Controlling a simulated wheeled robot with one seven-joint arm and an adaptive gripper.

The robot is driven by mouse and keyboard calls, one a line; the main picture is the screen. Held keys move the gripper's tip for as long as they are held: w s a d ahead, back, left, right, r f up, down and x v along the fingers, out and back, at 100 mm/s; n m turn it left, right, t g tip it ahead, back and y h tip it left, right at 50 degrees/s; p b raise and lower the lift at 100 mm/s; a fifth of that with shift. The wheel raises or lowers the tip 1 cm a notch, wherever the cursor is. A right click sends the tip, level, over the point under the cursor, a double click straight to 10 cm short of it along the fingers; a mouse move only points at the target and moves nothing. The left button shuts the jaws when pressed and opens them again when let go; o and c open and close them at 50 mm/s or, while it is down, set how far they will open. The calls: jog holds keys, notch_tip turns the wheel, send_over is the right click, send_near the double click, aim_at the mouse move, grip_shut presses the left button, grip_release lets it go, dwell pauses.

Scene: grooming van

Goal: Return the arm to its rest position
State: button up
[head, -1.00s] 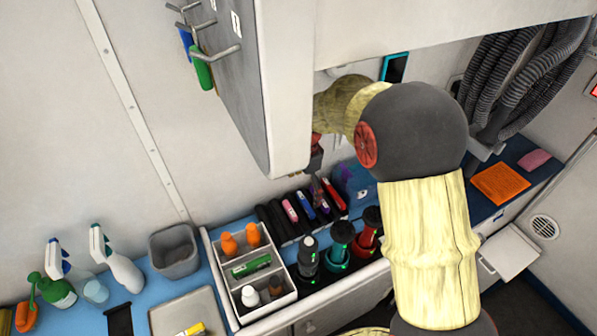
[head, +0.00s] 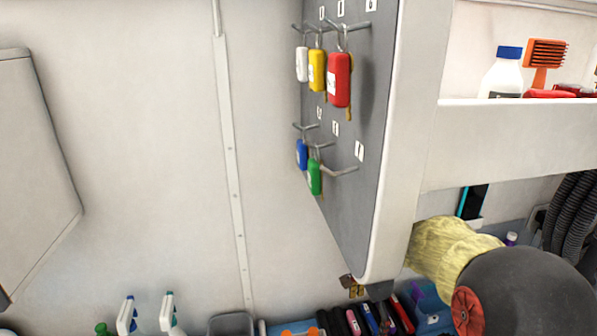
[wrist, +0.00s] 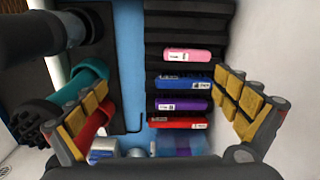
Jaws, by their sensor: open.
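My gripper (wrist: 168,118) is open and empty in the wrist view, its two yellow-padded fingers spread wide. Below it are a black ribbed rack (wrist: 185,38) holding pink, blue, purple and red items, and a strip of blue counter. In the head view my arm reaches in from the lower right, its yellow sleeve passing behind the grey key panel (head: 350,130). Only a small part of my gripper (head: 354,288) shows there, below the panel's lower edge; the rest is hidden.
Coloured key tags hang from hooks on the panel, including a red tag (head: 339,80). A white shelf (head: 520,135) holding a bottle (head: 502,75) is above my arm. Teal (wrist: 75,85) and red tools stand left of my gripper. Spray bottles (head: 168,312) stand at lower left.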

jog(key=s+r+n+t, duration=0.2)
jog(key=s+r+n, duration=0.3)
jog(key=r, duration=0.4)
jog(key=s+r+n+t, duration=0.1)
jog(key=s+r+n, duration=0.3)
jog(key=s, duration=0.7)
jog(key=s+r+n+t, duration=0.2)
jog(key=s+r+n, duration=0.2)
jog(key=s, duration=0.7)
jog(key=shift+s+r+n, duration=0.3)
jog(key=shift+r+n, duration=0.1)
jog(key=shift+n, duration=0.6)
jog(key=shift+a, duration=0.1)
jog(key=shift+c, duration=0.3)
jog(key=shift+c, duration=0.5)
